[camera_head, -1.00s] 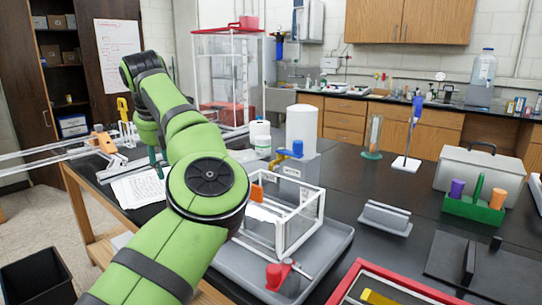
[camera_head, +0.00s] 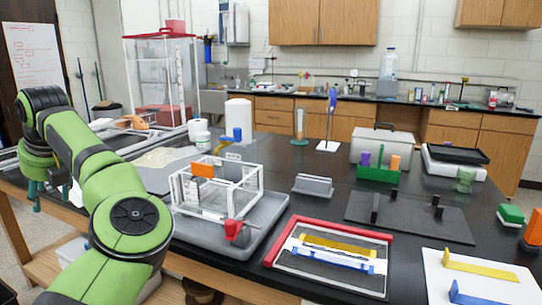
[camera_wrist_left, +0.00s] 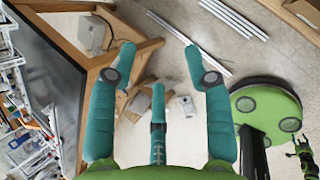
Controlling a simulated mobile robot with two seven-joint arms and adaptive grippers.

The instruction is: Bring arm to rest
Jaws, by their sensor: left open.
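My left arm (camera_head: 115,215) is green with dark bands. It comes in from the bottom left of the head view and bends down at the far left edge. My left gripper (camera_head: 45,192) has teal fingers pointing down beside the left end of the black bench. In the left wrist view the gripper (camera_wrist_left: 158,58) is open, with nothing between its fingers. Below it are the floor and the bench's wooden frame. My right gripper does not show in the head view.
The black bench (camera_head: 285,258) carries a clear frame box on a grey tray (camera_head: 262,222), a red-edged tray (camera_head: 275,250) and a green holder (camera_head: 377,173). The bench's wooden frame (camera_wrist_left: 145,47) is close to the left gripper. Metal bars (camera_wrist_left: 228,15) lie on the floor.

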